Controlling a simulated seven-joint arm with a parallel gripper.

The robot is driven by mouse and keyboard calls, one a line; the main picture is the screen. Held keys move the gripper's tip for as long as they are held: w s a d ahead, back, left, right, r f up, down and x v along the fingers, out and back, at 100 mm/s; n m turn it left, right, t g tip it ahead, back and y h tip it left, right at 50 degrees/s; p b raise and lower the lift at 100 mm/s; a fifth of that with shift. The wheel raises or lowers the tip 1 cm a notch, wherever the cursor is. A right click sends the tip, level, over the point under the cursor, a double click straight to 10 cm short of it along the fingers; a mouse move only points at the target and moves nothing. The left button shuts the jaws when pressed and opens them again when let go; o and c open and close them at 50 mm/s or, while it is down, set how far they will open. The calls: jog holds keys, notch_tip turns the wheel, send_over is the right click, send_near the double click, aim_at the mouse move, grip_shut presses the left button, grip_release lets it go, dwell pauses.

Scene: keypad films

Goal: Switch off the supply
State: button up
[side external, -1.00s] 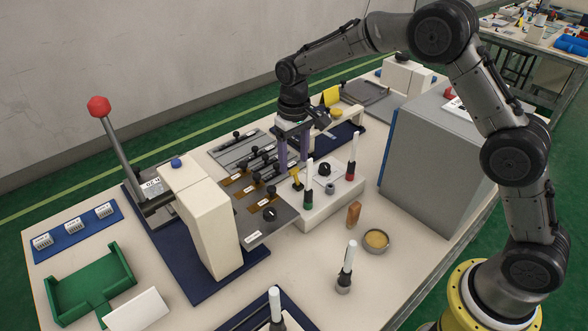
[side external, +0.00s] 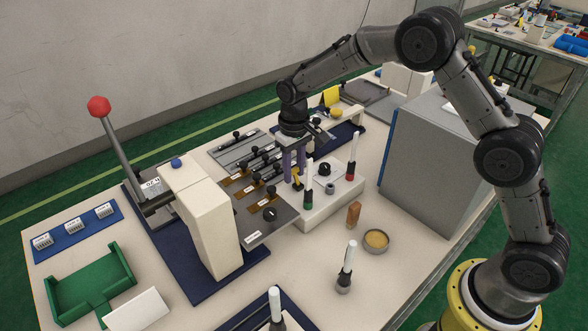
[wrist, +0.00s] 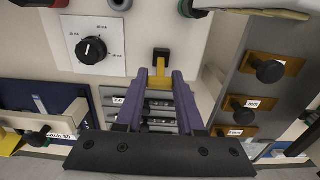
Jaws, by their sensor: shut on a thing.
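The supply is a low white box (side external: 322,206) in the middle of the bench in the side view; its pale top face (wrist: 140,35) fills the upper part of the wrist view. It carries a black dial (wrist: 91,50) with printed marks around it. A yellow switch lever (wrist: 160,75) stands out of a black mount (wrist: 161,53) beside the dial. My gripper (side external: 294,178) has purple fingers and points down at the box's left end. In the wrist view its fingertips (wrist: 162,76) are shut on the yellow lever, one on each side.
White-topped probes stand in the green (side external: 309,188) and red (side external: 352,160) sockets, close right of my gripper. A grey plate with black-knobbed slides (side external: 269,213) lies to the left. A large grey cabinet (side external: 430,150) stands at right.

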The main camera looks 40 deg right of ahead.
grip_shut()
jog(key=shift+w+f+g, duration=0.1)
jog(key=shift+w+g, duration=0.2)
jog(key=shift+g, duration=0.5)
jog(key=o, duration=1)
grip_release()
notch_tip(320, 180, up, 14)
jog(key=w, duration=0.1)
jog(key=shift+w+f, duration=0.15)
jog(key=shift+w, duration=0.25)
